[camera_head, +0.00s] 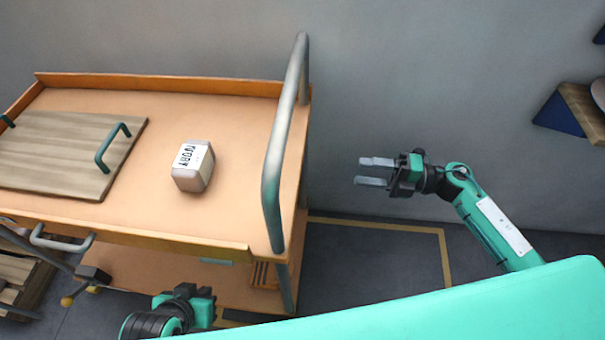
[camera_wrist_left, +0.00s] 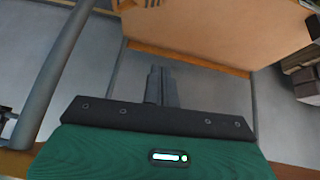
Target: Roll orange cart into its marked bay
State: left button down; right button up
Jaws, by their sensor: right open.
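The orange cart (camera_head: 240,105) has a grey push handle (camera_head: 288,140) standing at its right end. The marked bay, outlined by a yellow floor line (camera_head: 443,255), shows to the right of the cart; its left part is hidden behind the cart. My left gripper (camera_head: 200,304) is low in front of the cart, its fingers unclear in the head view. In the left wrist view its fingers (camera_wrist_left: 160,78) are together with nothing visible between them, and an orange panel (camera_wrist_left: 215,30) is beyond. My right gripper (camera_head: 364,171) is open and empty, right of the handle and apart from it.
A wooden board (camera_head: 60,150) with green handles and a labelled box (camera_head: 193,166) lie on the cart's top. A grey wall runs behind. A wall shelf (camera_head: 582,110) is at the far right. Bare floor (camera_head: 370,265) shows inside the bay.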

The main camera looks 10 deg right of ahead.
jog(key=p, duration=0.2)
send_near(297, 168)
jog(key=w+a, duration=0.3)
jog(key=a, duration=0.1)
pick_arm(q)
jog(key=shift+s+a+f+g+y+p, duration=0.15)
jog(key=shift+s+a+g+y+p, duration=0.1)
jog(key=shift+s+a+g, duration=0.3)
jog(key=shift+s+a+f+g+y+p, duration=0.2)
jog(key=shift+s+a+g, duration=0.1)
jog(key=shift+a, duration=0.35)
jog(key=shift+s+a+f+g+y+p, duration=0.15)
jog(key=shift+s+a+g+y, duration=0.1)
jog(key=shift+s+a+g, duration=0.25)
pick_arm(e)
jog(key=shift+w+a+f, duration=0.2)
jog(key=shift+w+a, duration=0.05)
jog(key=shift+a, duration=0.65)
jog(key=shift+w+a+f, duration=0.25)
jog(key=shift+a, duration=0.65)
jog(key=shift+w+a+f, duration=0.2)
jog(key=shift+w+a, duration=0.05)
jog(key=shift+a, duration=0.65)
pick_arm(q)
jog(key=shift+w+a, duration=0.1)
jog(key=shift+w, duration=0.05)
jog(key=shift+r, duration=0.1)
pick_arm(e)
grip_shut()
jog(key=shift+f, duration=0.1)
